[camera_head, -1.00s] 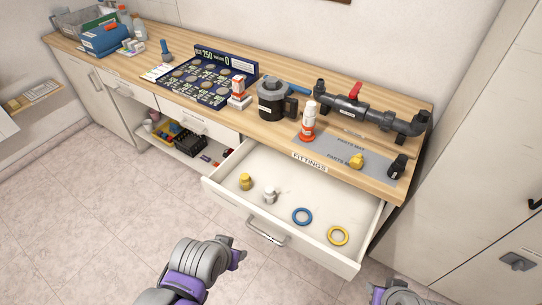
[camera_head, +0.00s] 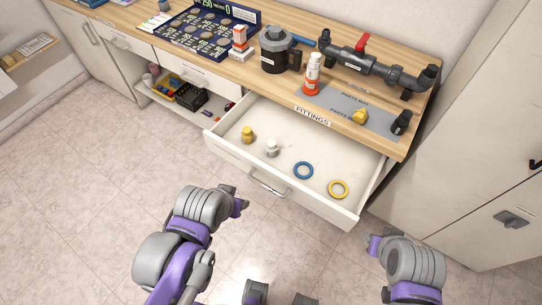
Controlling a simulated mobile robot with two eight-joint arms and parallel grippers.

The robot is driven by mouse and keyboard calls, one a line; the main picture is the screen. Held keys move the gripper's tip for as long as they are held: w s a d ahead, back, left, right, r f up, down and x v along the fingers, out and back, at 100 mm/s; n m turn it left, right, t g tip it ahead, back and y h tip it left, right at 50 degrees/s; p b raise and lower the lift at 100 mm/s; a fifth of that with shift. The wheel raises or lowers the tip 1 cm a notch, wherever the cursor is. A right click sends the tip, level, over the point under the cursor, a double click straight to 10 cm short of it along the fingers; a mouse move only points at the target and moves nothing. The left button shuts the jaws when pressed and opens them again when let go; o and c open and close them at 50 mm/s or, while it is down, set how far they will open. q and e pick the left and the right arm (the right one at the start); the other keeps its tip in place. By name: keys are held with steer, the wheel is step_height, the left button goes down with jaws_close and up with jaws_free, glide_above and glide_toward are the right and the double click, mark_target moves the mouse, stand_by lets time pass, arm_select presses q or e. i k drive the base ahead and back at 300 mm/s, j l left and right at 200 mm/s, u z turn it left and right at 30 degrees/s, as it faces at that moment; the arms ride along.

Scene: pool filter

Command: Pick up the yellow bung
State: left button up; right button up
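Two small yellow pieces show, and I cannot tell for sure which is the bung. One yellow piece (camera_head: 360,117) lies on the grey parts mat (camera_head: 335,101) on the worktop. The other yellow piece (camera_head: 247,134) stands at the left in the open drawer (camera_head: 232,152) labelled FITTINGS. My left gripper (camera_head: 238,201) is in front of the drawer, over the floor, apart from both. My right gripper (camera_head: 374,244) is low at the right, in front of the drawer's right corner. Their fingertips are too small and turned away to read. Nothing shows held in either.
A black fitting (camera_head: 401,122), an orange-and-white bottle (camera_head: 312,75), a dark pot (camera_head: 276,50) and a valve pipe (camera_head: 372,62) stand on the worktop. A tall cabinet (camera_head: 475,150) stands right.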

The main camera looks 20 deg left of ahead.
mark_target(360, 116)
steer(key=i+l+u, duration=0.15)
steer(key=u, duration=0.2)
steer(key=i+l+u, duration=0.1)
steer(key=l+u, duration=0.45)
steer(key=u, duration=0.15)
steer(key=i, duration=0.05)
